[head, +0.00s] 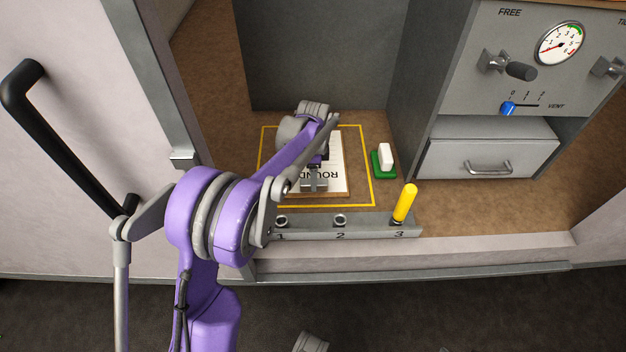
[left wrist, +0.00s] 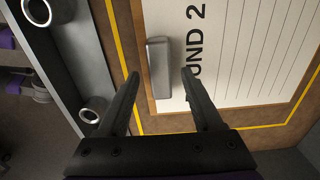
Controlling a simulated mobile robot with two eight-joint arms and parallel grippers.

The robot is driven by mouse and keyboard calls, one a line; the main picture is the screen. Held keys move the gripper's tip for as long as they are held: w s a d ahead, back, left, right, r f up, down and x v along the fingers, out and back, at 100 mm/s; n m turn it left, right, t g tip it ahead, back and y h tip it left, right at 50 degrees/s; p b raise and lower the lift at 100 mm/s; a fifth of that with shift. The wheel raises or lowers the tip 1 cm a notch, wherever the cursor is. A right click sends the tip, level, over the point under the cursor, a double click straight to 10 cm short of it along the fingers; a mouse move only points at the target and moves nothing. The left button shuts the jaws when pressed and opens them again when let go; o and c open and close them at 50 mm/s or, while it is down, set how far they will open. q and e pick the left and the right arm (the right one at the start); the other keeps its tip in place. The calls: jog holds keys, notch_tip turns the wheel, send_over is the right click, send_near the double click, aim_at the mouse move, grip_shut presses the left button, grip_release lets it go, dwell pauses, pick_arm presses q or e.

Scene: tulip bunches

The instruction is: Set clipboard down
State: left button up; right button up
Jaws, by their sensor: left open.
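The clipboard (head: 338,175) lies flat inside a yellow outline (head: 370,180) on the brown counter, with a white sheet on it. In the left wrist view the clipboard (left wrist: 250,55) shows its ruled sheet, brown edge and grey metal clip (left wrist: 159,66). My left gripper (left wrist: 160,74) is open, with one finger on each side of the clip and a visible gap to it. In the head view my left arm and wrist cover the clipboard's upper left part and the fingertips. My right gripper is not seen.
A grey rail (head: 365,231) with numbered sockets runs along the front; a yellow peg (head: 405,203) stands at 3. A white-and-green block (head: 385,160) sits right of the outline. A drawer (head: 487,152) and gauge panel (head: 530,65) are at right, a black-handled door (head: 90,150) at left.

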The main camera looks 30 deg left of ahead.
pick_arm(q)
notch_tip(320, 180, up, 8)
jog(key=p, duration=0.2)
jog(key=s+d+r+n+t, duration=0.1)
jog(key=s+d+r+n, duration=0.3)
jog(key=s, duration=0.3)
jog(key=s+d+f+n+t, duration=0.2)
jog(key=s+d+n, duration=0.1)
jog(key=s, duration=0.7)
jog(key=s+d+f+n+t, duration=0.1)
jog(key=s+d+f+n, duration=0.2)
jog(key=s+d, duration=0.3)
jog(key=s+n, duration=0.1)
jog(key=s, duration=0.4)
jog(key=shift+n+t, duration=0.3)
jog(key=shift+t, duration=0.1)
jog(key=shift+s, duration=0.1)
